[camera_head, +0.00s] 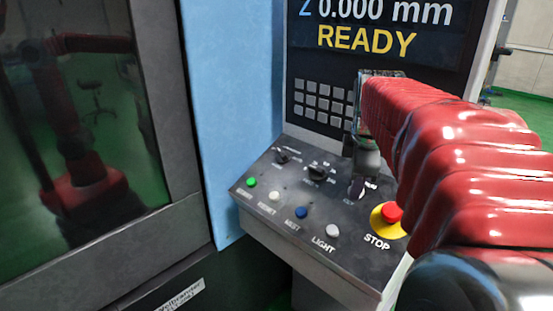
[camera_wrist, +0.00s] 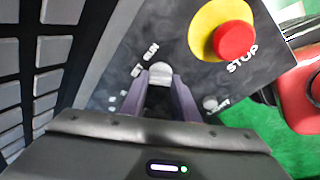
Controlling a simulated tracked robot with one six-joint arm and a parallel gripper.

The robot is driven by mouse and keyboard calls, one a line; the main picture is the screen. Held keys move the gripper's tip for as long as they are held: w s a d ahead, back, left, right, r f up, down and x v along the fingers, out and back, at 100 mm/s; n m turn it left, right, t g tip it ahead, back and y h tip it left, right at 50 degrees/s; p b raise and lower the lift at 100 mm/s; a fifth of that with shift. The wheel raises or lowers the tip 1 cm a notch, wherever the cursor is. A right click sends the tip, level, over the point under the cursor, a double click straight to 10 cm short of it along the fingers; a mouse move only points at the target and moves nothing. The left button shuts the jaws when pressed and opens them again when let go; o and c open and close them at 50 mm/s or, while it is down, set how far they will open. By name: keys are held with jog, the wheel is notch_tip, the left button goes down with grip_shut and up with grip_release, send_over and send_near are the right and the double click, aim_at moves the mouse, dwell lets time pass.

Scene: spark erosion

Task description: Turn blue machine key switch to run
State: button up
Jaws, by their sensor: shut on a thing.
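The key switch (camera_head: 356,190) is at the right end of the upper row on the dark sloped control panel (camera_head: 262,205) of the light-blue machine (camera_head: 232,95). My gripper (camera_head: 357,178) reaches down to it from above and partly covers it. In the wrist view, the fingers of my gripper (camera_wrist: 160,88) are shut on the key switch, whose pale round part (camera_wrist: 161,72) shows between their tips. The labels SET and RUN are beside it. The direction of the key is hidden by the fingers.
The red STOP button (camera_head: 392,212) on its yellow base is close to the right of my gripper. Two dark knobs (camera_head: 318,172) lie to the left. Green, white and blue buttons (camera_head: 301,212) and the LIGHT button (camera_head: 333,231) are in front. The screen (camera_head: 385,30) reads READY.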

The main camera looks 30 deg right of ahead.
jog(key=m+h, duration=0.1)
jog(key=m, duration=0.4)
jog(key=shift+a+m+t, duration=0.1)
jog(key=shift+m+t, duration=0.3)
jog(key=m+h, duration=0.1)
jog(key=m, duration=0.5)
jog(key=shift+a, duration=0.1)
jog(key=shift+h, duration=0.3)
jog(key=shift+f, duration=0.1)
jog(key=o, duration=1)
jog(key=shift+o, duration=0.2)
jog(key=shift+s, duration=0.1)
jog(key=v, duration=1.3)
jog(key=shift+s+a+r, duration=0.15)
jog(key=shift+r, duration=0.15)
